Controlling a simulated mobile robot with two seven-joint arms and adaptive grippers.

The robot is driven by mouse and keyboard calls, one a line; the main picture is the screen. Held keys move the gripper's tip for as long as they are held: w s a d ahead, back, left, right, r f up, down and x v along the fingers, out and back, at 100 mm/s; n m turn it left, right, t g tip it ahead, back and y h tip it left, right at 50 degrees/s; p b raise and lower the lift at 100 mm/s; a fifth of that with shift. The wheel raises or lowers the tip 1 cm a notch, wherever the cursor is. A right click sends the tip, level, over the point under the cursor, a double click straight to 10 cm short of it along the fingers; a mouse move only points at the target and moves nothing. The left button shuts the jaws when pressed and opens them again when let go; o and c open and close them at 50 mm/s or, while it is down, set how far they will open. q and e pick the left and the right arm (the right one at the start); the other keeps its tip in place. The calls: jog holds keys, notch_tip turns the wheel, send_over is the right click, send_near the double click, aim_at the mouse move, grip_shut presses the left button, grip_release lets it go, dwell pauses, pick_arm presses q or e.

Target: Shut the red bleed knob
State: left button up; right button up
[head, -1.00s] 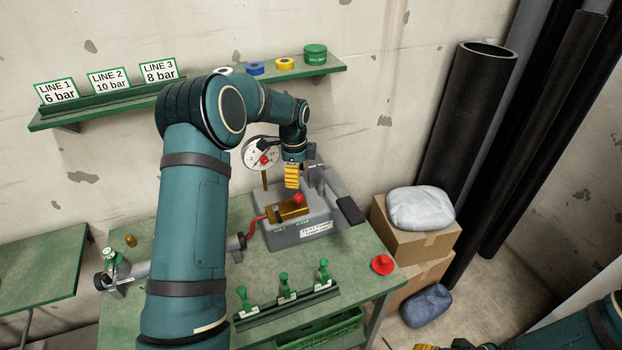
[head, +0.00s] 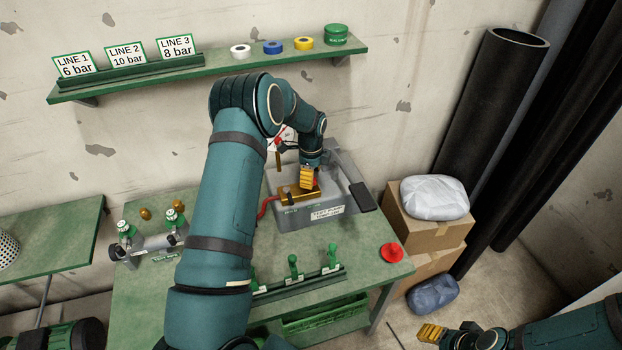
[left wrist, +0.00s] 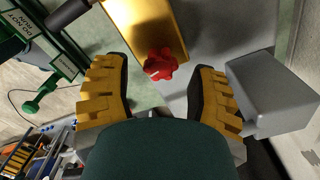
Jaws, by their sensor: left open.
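The red bleed knob (left wrist: 160,64) shows in the left wrist view on the edge of a brass block (left wrist: 146,20). My left gripper (head: 307,179) is open, with one yellow finger on each side of the knob and visible gaps between them. In the head view the gripper hides most or all of the knob, above the brass block (head: 298,193) on the grey test pump (head: 309,214). I cannot tell how far the knob is turned. My right gripper (head: 431,333) is low at the right, off the table; its jaw opening is unclear.
A red cap-like piece (head: 391,253) lies at the table's right end. A rack with green-handled pieces (head: 293,283) stands at the front. A pipe manifold (head: 150,245) is at the left. The pump's lever (head: 361,196) is right of my gripper. Cardboard boxes (head: 424,233) stand beyond the table.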

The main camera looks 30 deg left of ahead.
pick_arm(q)
jog(key=shift+f, duration=1)
grip_shut()
